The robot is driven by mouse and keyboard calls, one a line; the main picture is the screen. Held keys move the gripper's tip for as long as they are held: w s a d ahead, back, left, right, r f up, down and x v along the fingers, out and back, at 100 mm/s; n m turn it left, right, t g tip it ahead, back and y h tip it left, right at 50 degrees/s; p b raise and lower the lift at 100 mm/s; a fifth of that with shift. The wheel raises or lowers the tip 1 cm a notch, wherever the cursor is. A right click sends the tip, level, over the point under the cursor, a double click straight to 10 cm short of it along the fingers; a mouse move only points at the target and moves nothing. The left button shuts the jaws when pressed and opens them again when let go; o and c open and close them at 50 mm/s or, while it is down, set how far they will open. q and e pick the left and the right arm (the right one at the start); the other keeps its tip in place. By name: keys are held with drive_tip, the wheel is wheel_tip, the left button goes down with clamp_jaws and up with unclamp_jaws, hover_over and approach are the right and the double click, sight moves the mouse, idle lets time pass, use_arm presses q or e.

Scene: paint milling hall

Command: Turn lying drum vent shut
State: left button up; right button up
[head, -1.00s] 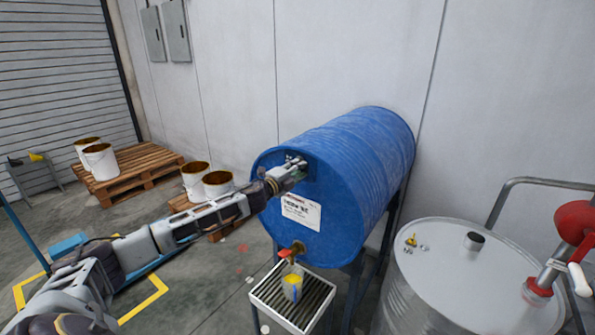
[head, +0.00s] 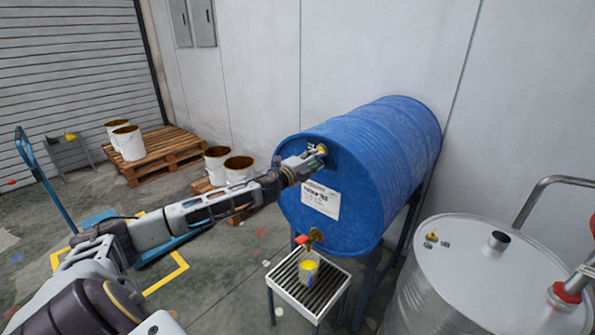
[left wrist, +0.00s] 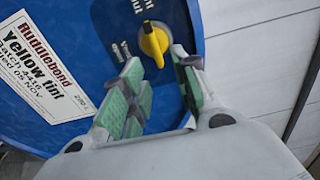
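The blue drum (head: 385,165) lies on its side on a dark stand, its round end facing me. A yellow vent knob (left wrist: 153,42) sits on a dark blue plate near the top of that end; it also shows in the head view (head: 322,149). My right gripper is not in view.
A brass tap (head: 314,236) with a red handle is low on the drum's end, above a yellow-filled cup (head: 308,272) on a grated stand (head: 335,285). A silver drum (head: 465,275) stands at right. Pallets with pails (head: 128,142) are at back left.

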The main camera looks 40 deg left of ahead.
use_arm(q)
drive_tip(key=s, duration=0.9)
drive_tip(key=shift+a, duration=0.3)
idle(1.3)
drive_tip(key=shift+s, duration=0.1)
idle(0.8)
drive_tip(key=shift+d, duration=0.1)
